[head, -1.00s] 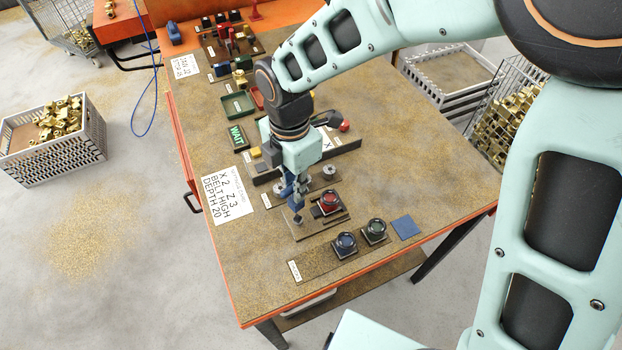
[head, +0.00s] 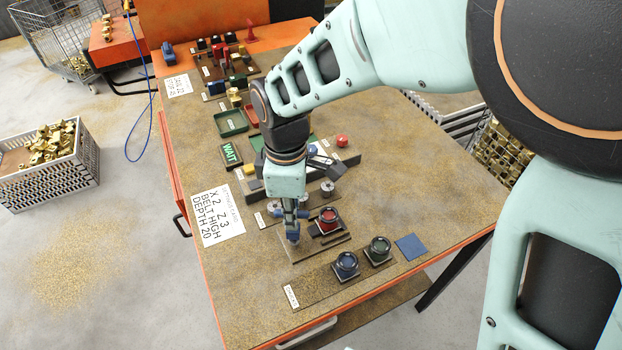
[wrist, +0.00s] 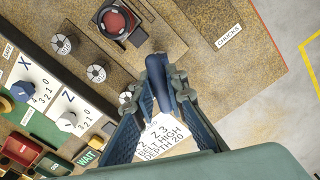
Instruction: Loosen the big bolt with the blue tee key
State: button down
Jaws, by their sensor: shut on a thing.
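The blue tee key (wrist: 158,82) is between the fingers of my gripper (wrist: 150,100) in the wrist view. In the head view, my gripper (head: 290,210) points down and is shut on the key, whose blue lower part (head: 293,238) shows below the fingers. The key stands about upright over the brown plate (head: 297,256), left of the red-topped chuck (head: 328,217). The big bolt cannot be made out. The key and fingers cover the spot under them, so I cannot tell whether the key sits on the bolt.
A blue chuck (head: 346,262) and a green chuck (head: 377,247) stand on a strip at the table's front, beside a blue square (head: 411,246). A settings card (head: 217,214) lies left. Grey knobs (wrist: 96,73) stand near the gripper.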

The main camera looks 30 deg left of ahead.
jog(key=m, duration=0.5)
jog(key=shift+m+b, duration=0.3)
dwell(0.4)
jog(key=shift+f+b, duration=0.75)
jog(key=shift+f, duration=0.4)
dwell(2.9)
jog(key=shift+n+p, duration=0.4)
jog(key=shift+n, duration=0.8)
